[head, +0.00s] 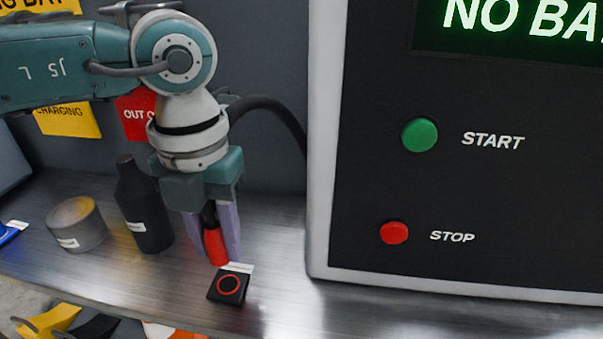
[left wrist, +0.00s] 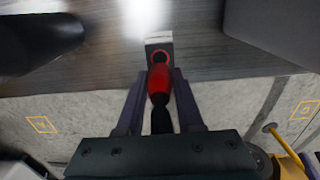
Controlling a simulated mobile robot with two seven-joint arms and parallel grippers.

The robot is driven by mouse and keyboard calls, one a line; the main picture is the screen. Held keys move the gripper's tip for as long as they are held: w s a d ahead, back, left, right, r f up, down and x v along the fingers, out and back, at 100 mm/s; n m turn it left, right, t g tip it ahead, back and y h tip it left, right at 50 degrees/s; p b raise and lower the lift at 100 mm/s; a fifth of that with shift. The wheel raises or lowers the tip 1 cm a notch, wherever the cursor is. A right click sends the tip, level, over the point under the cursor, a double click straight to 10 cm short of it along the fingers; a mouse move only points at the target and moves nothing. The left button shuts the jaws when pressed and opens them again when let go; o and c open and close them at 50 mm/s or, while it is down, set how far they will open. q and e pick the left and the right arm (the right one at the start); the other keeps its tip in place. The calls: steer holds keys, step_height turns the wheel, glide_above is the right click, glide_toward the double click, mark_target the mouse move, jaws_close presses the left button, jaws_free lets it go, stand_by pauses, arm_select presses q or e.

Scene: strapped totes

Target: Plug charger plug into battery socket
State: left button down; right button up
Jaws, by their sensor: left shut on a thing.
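The charger plug (head: 216,246) is a red piece with a black end and hangs nose down between the fingers of my left gripper (head: 218,240), which is shut on it. A small black block with a red ring (head: 228,287), which looks like the socket, sits on the metal shelf just in front of the plug in the head view. The plug tip shows apart from the ring there. In the left wrist view the plug (left wrist: 158,82) points at the ringed block (left wrist: 159,53) and overlaps its near edge, so the gap is hard to judge. My right gripper is not in view.
A charger cabinet (head: 370,190) with a green START button and red STOP button stands at right. A dark bottle (head: 143,205) and a round grey tin (head: 76,225) stand left of the gripper. A black cable (head: 265,103) runs behind my wrist. The shelf's front edge is close.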

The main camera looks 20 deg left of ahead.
mark_target(209, 211)
arm_select(q)
steer(key=shift+r, duration=0.4)
step_height(209, 211, up, 6)
steer(key=p, duration=0.6)
steer(key=shift+f, duration=0.1)
